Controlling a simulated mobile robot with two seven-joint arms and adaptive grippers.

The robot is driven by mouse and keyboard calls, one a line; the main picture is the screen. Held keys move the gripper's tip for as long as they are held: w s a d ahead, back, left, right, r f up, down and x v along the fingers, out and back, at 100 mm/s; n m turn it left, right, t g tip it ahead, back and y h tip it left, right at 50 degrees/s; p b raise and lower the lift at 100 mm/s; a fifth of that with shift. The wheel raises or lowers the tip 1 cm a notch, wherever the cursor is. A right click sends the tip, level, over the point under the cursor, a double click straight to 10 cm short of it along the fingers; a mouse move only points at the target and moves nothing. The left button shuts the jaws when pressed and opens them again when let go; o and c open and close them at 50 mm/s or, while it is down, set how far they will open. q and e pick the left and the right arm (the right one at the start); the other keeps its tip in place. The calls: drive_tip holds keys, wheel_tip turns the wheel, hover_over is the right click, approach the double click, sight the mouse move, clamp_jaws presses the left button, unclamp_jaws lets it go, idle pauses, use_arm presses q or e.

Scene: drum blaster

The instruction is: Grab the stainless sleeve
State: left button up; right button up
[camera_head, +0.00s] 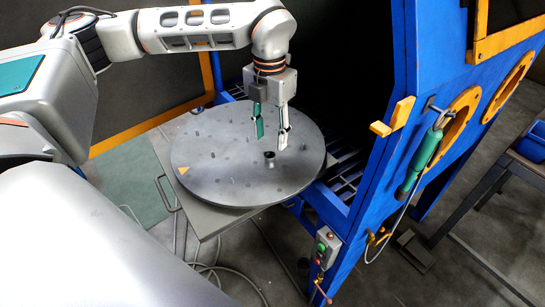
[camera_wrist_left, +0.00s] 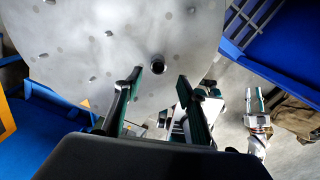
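The stainless sleeve looks like a small dark-topped upright cylinder (camera_head: 269,158) standing on the round grey turntable (camera_head: 215,185). It also shows in the left wrist view (camera_wrist_left: 157,63), just beyond the fingertips and roughly centred between them. My left gripper (camera_head: 270,138) points down over the turntable, open and empty. In the head view, its fingertips are close to the sleeve, a little above or behind it; I see no contact. In the left wrist view, its two fingers (camera_wrist_left: 160,78) are spread apart. My right gripper (camera_wrist_left: 255,103) shows small at the right of that view, its fingers apart.
Several small studs and holes dot the turntable, with an orange triangle (camera_head: 183,170) at its left. The blue cabinet frame (camera_head: 390,130) stands close on the right. A green-handled hose tool (camera_head: 420,158) hangs on it. A control box (camera_head: 326,246) sits low in front.

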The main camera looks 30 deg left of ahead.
sight(269, 155)
use_arm(q)
drive_tip(key=shift+a+f, duration=0.2)
drive_tip(key=shift+f, duration=0.1)
drive_tip(key=shift+s+f, duration=0.2)
drive_tip(key=shift+f, duration=3.3)
clamp_jaws()
